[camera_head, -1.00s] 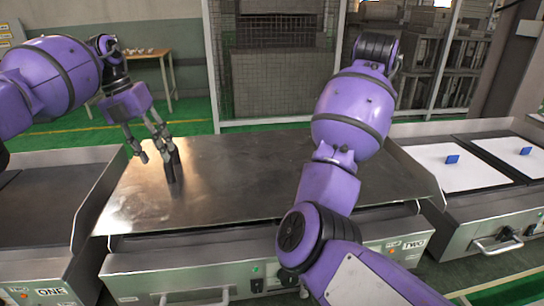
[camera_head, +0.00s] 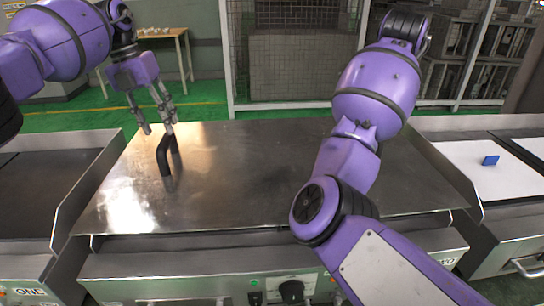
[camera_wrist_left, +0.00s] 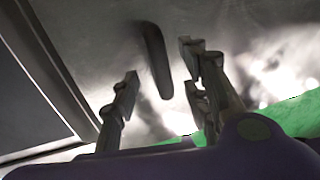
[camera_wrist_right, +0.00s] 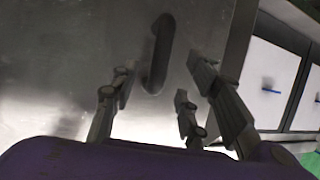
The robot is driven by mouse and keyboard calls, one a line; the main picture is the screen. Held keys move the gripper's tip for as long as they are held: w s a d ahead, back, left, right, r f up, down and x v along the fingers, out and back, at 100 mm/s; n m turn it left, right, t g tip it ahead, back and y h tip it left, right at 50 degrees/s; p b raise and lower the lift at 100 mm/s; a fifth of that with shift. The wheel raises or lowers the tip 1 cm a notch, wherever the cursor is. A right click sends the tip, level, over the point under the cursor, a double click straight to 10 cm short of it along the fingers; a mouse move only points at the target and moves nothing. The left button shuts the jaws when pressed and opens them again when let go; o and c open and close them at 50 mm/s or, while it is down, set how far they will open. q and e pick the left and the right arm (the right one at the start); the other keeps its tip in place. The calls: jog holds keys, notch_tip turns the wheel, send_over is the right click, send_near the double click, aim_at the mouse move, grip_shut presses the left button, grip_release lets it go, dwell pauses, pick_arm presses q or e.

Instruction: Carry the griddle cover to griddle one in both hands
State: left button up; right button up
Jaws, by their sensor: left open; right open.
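The griddle cover (camera_head: 245,195) is a broad flat metal sheet with upright black handles. It lies on the middle griddle, marked TWO. Its left handle (camera_head: 164,158) shows in the head view and in the left wrist view (camera_wrist_left: 157,60). My left gripper (camera_head: 158,131) is open just behind and above this handle, with nothing held. My right arm hides the right handle and right gripper in the head view. In the right wrist view the right handle (camera_wrist_right: 158,55) stands ahead of my open right gripper (camera_wrist_right: 162,80). Griddle one (camera_head: 35,195) is at the left, its dark top bare.
Raised side walls (camera_head: 90,190) stand between the griddles. A griddle at the right has white sheets (camera_head: 465,172) and a small blue piece (camera_head: 490,160) on top. Behind are a wire fence (camera_head: 290,70) and a wooden table (camera_head: 150,45).

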aim_at(164, 136)
pick_arm(q)
jog(key=f, duration=0.3)
jog(key=d+f, duration=0.1)
jog(key=f, duration=0.2)
jog(key=shift+d, duration=0.1)
pick_arm(e)
jog(key=x, duration=0.6)
jog(key=shift+f, duration=0.1)
pick_arm(q)
grip_shut()
pick_arm(e)
grip_shut()
pick_arm(q)
jog(key=shift+w, duration=0.1)
